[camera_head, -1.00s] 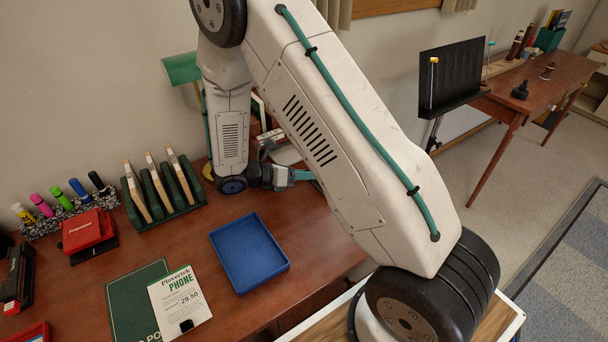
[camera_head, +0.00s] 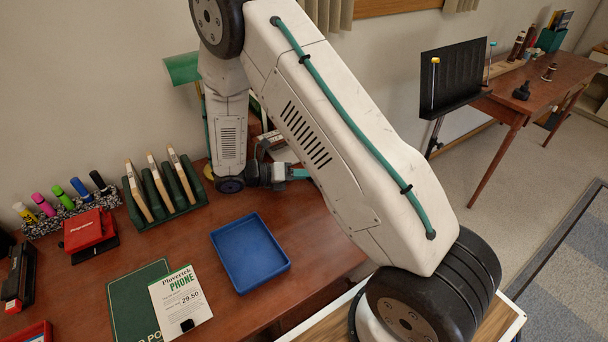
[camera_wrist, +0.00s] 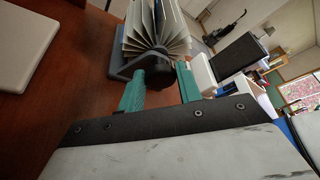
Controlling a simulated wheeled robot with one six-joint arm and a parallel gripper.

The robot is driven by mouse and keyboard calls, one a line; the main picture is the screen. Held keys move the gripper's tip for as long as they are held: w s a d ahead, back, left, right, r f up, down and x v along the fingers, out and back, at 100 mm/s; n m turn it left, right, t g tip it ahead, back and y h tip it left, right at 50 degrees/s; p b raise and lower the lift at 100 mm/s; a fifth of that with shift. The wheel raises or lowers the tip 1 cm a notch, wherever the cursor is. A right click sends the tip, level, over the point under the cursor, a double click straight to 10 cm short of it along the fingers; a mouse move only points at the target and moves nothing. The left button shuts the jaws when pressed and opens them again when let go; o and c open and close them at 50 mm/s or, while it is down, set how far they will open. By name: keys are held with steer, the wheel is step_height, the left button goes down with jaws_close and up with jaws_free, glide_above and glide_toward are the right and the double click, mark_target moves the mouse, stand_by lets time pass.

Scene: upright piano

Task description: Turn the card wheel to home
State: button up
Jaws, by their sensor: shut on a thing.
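The card wheel (camera_wrist: 158,30), a fan of white cards on a dark grey stand (camera_wrist: 122,66), stands on the brown desk at the top of the wrist view. My gripper (camera_wrist: 161,76) has its two teal fingers at the near side of the stand. They are shut on a dark knob (camera_wrist: 160,72) at the wheel's side, partly hidden between the fingertips. In the head view my gripper (camera_head: 300,173) is small, beside my arm, and I cannot make out the card wheel there; my arm covers that area.
A green lamp (camera_head: 183,68) stands behind. Bare desk lies around the tray.

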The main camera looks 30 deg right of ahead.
steer(key=o, duration=0.9)
steer(key=shift+o, duration=0.2)
steer(key=shift+v, duration=3.9)
